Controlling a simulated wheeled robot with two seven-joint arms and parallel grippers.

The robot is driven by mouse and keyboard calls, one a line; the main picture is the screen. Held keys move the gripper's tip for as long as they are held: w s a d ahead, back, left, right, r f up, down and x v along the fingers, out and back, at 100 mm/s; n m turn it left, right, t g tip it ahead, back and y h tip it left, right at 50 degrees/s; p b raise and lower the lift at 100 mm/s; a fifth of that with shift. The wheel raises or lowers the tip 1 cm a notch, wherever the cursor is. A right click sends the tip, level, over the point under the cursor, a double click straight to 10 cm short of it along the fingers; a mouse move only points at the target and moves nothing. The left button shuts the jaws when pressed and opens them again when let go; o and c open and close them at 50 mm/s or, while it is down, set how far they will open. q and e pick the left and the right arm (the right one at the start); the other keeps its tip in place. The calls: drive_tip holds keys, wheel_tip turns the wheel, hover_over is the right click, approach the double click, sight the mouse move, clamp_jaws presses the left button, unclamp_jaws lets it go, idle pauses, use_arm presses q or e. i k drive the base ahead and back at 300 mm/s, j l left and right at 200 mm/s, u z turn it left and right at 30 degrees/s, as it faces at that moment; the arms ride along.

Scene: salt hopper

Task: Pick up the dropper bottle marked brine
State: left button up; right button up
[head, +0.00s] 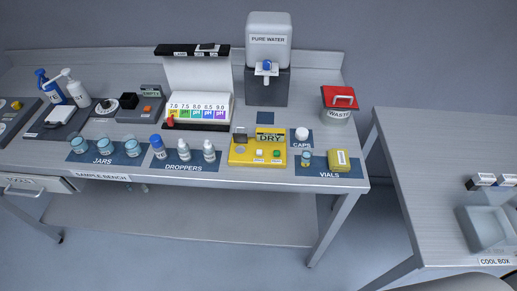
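Three dropper bottles stand upright in a row on the blue mat marked DROPPERS (199,167), near the front of the sample bench. The left one is a blue bottle (157,147). The middle one is a pale bottle (184,150) with a white top, and the right one is a similar pale bottle (209,151). Their labels are too small to read, so I cannot tell which is marked brine. Neither of my grippers shows in the head view.
Several jars (132,147) stand left of the droppers. A yellow tray marked DRY (240,156) lies close on their right. Behind are a pH chart box (198,112) and the pure water dispenser (267,55). A second table (440,150) stands right, across a gap.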

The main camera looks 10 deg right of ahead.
sight(183, 150)
drive_tip(key=k+j+z, duration=0.1)
drive_tip(key=j, duration=0.3)
drive_tip(key=k+j+z, duration=0.15)
drive_tip(key=j, duration=0.2)
drive_tip(key=k+j+z, duration=0.1)
drive_tip(key=k+j, duration=0.15)
drive_tip(key=k+j+z, duration=0.1)
drive_tip(key=j, duration=0.3)
drive_tip(key=k+j, duration=0.05)
drive_tip(key=k, duration=0.05)
